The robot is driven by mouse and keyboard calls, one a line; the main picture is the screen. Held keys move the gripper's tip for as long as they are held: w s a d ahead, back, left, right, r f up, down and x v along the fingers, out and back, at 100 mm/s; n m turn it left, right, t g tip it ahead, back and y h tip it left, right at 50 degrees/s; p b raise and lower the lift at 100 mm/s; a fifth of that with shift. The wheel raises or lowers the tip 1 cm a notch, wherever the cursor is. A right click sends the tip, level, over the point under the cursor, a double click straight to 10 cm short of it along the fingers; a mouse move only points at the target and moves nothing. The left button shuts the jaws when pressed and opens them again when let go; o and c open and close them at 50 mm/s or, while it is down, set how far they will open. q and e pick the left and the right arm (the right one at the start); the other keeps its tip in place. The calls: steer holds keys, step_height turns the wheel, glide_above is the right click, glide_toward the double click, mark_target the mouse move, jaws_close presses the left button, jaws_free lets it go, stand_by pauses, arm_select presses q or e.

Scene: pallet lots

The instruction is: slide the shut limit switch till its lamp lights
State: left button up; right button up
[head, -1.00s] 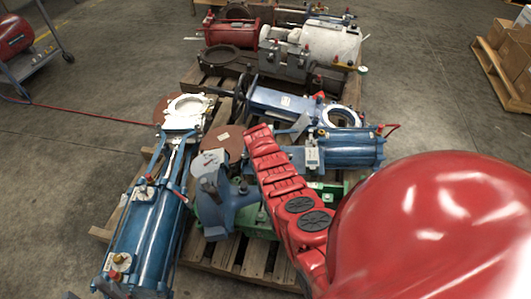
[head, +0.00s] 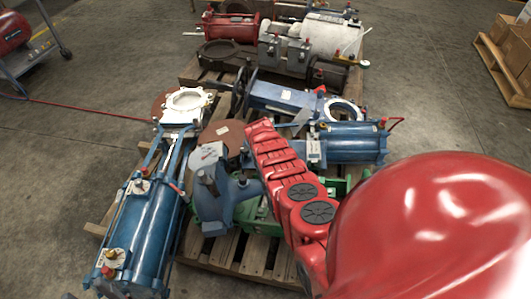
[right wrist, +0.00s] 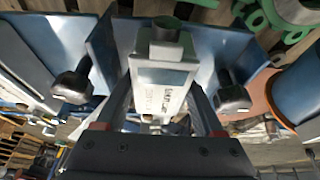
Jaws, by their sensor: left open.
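In the right wrist view, a pale box-shaped switch housing (right wrist: 160,85) with printed lettering sits between blue bracket plates (right wrist: 110,45). A dark stub (right wrist: 165,28) rises at its far end, and I see no glow on it. My right gripper (right wrist: 163,100) has one finger along each side of this housing. I cannot tell whether the fingers touch it. In the head view, my red arm hides the right gripper and the switch.
A blue cylinder (head: 145,225) lies on the left of the wooden pallet (head: 245,250). Another blue cylinder (head: 350,145) lies to the right. Several valves crowd the pallet; the floor (head: 60,170) at left is mostly clear.

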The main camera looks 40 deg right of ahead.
jaws_close()
steer(key=shift+s+d, duration=0.35)
steer(key=o, duration=0.7)
jaws_free()
steer(key=shift+o, duration=0.2)
steer(key=shift+r+p, duration=0.1)
steer(key=shift+p, duration=0.2)
steer(key=p+v, duration=0.5)
steer(key=shift+r, duration=0.3)
steer(key=p+v, duration=0.2)
steer(key=v, duration=0.9)
steer(key=shift+s+r+p, duration=0.15)
steer(key=shift+r+p, duration=0.1)
steer(key=shift+p, duration=0.15)
